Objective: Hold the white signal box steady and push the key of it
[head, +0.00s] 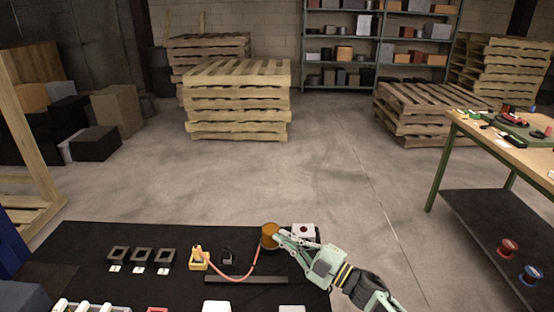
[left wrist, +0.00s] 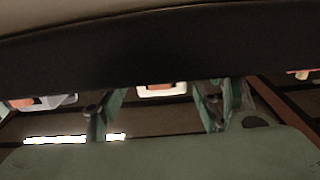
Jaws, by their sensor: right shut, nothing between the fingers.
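A white box with a round red key on top (head: 303,230), which looks like the signal box, stands at the far right edge of the black table mat. My right gripper (head: 279,236) is shut and empty, just left of this box and beside the orange cylinder. I cannot tell whether it touches either. My left gripper (left wrist: 160,110) shows only in the left wrist view, its two fingers spread apart with nothing seen held. Beyond the fingers lies a white-rimmed thing with an orange-red middle (left wrist: 161,91); I cannot tell which item it is.
An orange cylinder (head: 270,229) stands by the right gripper. A red cable runs to a yellow part (head: 199,259). Several black square frames (head: 141,256) stand left on the black mat (head: 70,240). A dark bar (head: 245,280) lies in front. A wooden workbench (head: 500,135) stands right.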

